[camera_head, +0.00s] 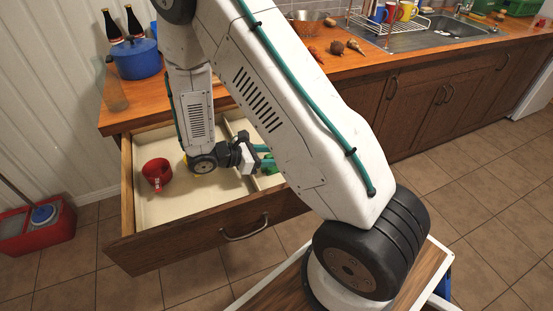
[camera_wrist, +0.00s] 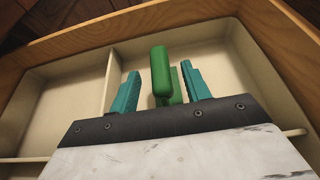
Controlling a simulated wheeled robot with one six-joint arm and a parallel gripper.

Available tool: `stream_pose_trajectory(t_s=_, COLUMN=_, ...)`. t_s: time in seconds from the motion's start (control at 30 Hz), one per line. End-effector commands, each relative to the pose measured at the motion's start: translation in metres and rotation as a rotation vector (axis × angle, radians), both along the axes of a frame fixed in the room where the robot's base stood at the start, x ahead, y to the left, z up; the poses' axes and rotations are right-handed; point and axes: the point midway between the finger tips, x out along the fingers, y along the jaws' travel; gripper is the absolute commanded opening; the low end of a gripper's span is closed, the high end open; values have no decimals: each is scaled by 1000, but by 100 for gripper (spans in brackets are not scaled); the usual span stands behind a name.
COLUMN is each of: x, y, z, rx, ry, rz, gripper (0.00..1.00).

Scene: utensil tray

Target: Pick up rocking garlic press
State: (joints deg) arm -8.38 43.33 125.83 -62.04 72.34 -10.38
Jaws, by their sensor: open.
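A green utensil with a thick rounded bar (camera_wrist: 160,74), which looks to be the rocking garlic press, sits in a drawer compartment in the wrist view. Its lower part is hidden behind my gripper's dark palm. My gripper (camera_wrist: 160,70) has its two teal fingers apart, one on each side of the green bar, with gaps visible on both sides. In the head view my gripper (camera_head: 266,155) reaches into the right part of the open drawer (camera_head: 200,227). A bit of green shows beside the fingers there, mostly hidden by my arm.
Cream dividers (camera_wrist: 108,84) split the drawer. A red cup-like item (camera_head: 157,174) stands in the left compartment, and something yellow shows behind my arm. The wooden counter (camera_head: 345,65) above holds a blue pot (camera_head: 137,58), bottles and a dish rack.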

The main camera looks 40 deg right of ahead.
Motion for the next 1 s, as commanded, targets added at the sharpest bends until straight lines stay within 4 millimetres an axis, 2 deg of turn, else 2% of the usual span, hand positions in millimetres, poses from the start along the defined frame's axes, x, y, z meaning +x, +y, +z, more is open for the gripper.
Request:
stream_pose_trajectory(t_s=0.2, x=-10, y=-27, z=-13, rx=0, ry=1, rz=-4, gripper=47)
stream_pose_trajectory(t_s=0.5, x=-11, y=-31, z=-15, rx=2, ry=-1, rz=0, gripper=47)
stream_pose_trajectory(t_s=0.53, x=-11, y=-31, z=-15, rx=2, ry=-1, rz=0, gripper=42)
stream_pose_trajectory(t_s=0.67, x=-11, y=-31, z=-15, rx=2, ry=-1, rz=0, gripper=6)
stream_pose_trajectory(t_s=0.7, x=-11, y=-31, z=-15, rx=2, ry=-1, rz=0, gripper=0)
stream_pose_trajectory(t_s=1.0, x=-11, y=-31, z=-14, rx=1, ry=-1, rz=0, gripper=0)
